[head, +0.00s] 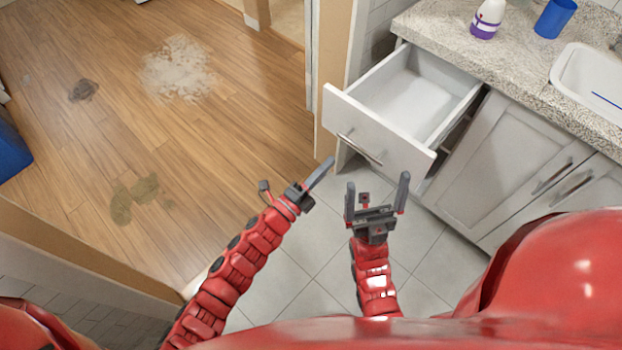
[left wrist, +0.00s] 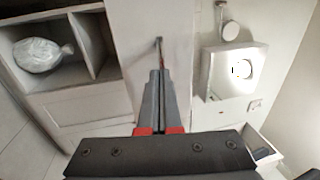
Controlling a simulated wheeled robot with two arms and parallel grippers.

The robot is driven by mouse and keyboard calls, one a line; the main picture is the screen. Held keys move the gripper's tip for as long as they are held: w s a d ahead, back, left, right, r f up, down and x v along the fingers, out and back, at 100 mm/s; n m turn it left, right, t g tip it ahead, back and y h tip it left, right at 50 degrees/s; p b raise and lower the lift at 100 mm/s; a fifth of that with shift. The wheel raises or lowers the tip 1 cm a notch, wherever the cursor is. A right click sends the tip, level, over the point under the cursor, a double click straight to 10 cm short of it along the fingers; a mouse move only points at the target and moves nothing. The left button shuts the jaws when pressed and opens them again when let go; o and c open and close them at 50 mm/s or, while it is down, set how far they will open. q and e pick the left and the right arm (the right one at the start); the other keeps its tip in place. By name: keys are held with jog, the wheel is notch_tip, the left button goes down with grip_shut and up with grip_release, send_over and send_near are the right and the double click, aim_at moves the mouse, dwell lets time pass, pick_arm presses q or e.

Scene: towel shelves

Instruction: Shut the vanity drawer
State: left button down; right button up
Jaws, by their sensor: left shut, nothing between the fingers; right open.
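The vanity drawer (head: 385,140) is white with a bar handle (head: 360,148) and stands pulled out from the vanity in the head view. Its inside (head: 412,98) looks empty. My left gripper (head: 322,172) is shut and empty, just below and left of the drawer front; I cannot tell whether it touches. In the left wrist view its closed fingers (left wrist: 161,90) point toward a pale panel. My right gripper (head: 377,198) is open and empty, in front of the drawer, below its front panel in the picture.
The vanity's speckled counter (head: 520,80) holds a white and purple bottle (head: 487,18), a blue cup (head: 555,18) and a sink (head: 590,80). Closed cabinet doors (head: 500,165) are right of the drawer. A wall edge (head: 335,60) stands left of it. Tiled floor (head: 300,255) lies below.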

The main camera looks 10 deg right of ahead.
pick_arm(q)
jog(key=x, duration=0.5)
dwell(0.3)
